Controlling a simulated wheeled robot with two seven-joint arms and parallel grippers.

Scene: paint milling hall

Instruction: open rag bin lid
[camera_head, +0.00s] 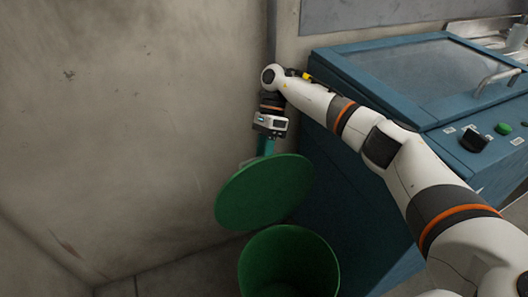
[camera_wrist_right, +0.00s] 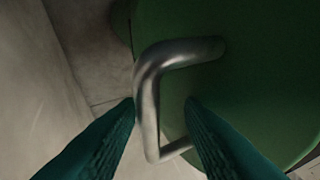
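The green rag bin (camera_head: 288,262) stands on the floor with its round mouth uncovered in front. Its green lid (camera_head: 263,192) is raised and tilted up behind the mouth. The lid also fills much of the right wrist view (camera_wrist_right: 255,60). A bent metal handle (camera_wrist_right: 150,90) is fixed to the lid's outer face. My right gripper (camera_wrist_right: 159,104) has its teal fingers apart, one on each side of the handle. A gap shows between the handle and the right-hand finger; the left-hand finger is close to it, and I cannot tell whether it touches. My left gripper is out of view.
A blue machine cabinet (camera_head: 345,215) with a glazed top cover (camera_head: 410,70) stands right of the bin. Its front panel carries a black knob (camera_head: 474,140) and a green button (camera_head: 503,129). A bare grey wall (camera_head: 120,110) is behind and left.

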